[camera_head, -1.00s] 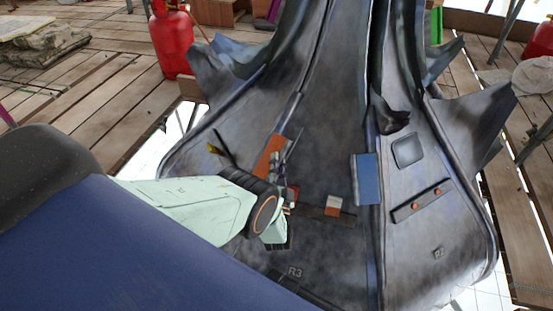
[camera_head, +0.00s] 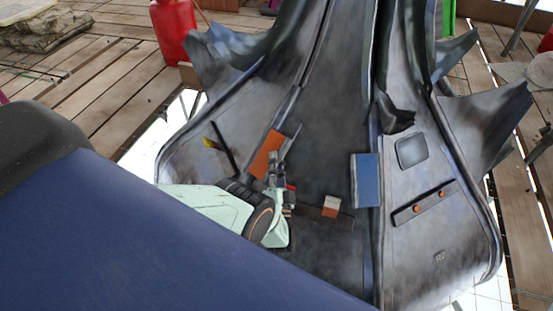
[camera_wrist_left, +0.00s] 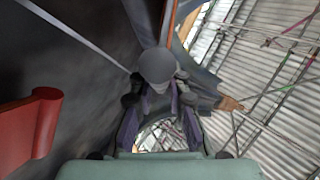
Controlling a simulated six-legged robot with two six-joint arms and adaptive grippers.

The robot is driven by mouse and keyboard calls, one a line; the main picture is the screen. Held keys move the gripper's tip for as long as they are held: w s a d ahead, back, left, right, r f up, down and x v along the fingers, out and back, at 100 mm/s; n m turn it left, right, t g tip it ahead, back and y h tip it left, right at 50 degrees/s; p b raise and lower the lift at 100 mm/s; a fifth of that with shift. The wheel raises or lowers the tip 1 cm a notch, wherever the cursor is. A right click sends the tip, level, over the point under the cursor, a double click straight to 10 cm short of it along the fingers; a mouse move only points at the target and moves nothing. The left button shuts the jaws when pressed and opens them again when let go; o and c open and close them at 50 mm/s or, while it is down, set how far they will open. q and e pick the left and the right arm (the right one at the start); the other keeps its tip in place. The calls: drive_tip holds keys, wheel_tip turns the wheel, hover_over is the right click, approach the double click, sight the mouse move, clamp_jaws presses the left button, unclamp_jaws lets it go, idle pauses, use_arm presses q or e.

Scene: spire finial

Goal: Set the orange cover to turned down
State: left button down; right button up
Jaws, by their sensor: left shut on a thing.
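The orange cover (camera_head: 266,156) is a flat orange panel on the dark curved spire surface, left of centre in the head view. It stands tilted, with a grey strip along its right edge. My left gripper (camera_head: 274,172) is at the cover's lower right end. In the left wrist view the fingers (camera_wrist_left: 158,100) are closed around a grey round knob (camera_wrist_left: 157,65). An orange surface (camera_wrist_left: 188,8) shows beyond the knob at the top. The fingers partly hide the cover's lower part, and how the knob joins it is unclear. My right gripper is not in view.
A blue panel (camera_head: 367,181), an orange-and-white block (camera_head: 331,206) and a bar with two orange knobs (camera_head: 425,203) sit to the right. A red piece (camera_wrist_left: 30,125) lies left in the wrist view.

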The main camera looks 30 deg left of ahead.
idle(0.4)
use_arm(q)
drive_tip(key=c, duration=1.3)
unclamp_jaws()
drive_tip(key=shift+r, duration=0.1)
drive_tip(key=shift+y, duration=0.3)
drive_tip(key=shift+w+r, duration=0.15)
drive_tip(key=shift+r, duration=4.85)
drive_tip(key=s+d+p, duration=0.1)
drive_tip(key=s+p, duration=0.8)
drive_tip(key=p, duration=0.2)
drive_tip(key=shift+d+f, duration=0.35)
drive_tip(key=shift+f, duration=0.05)
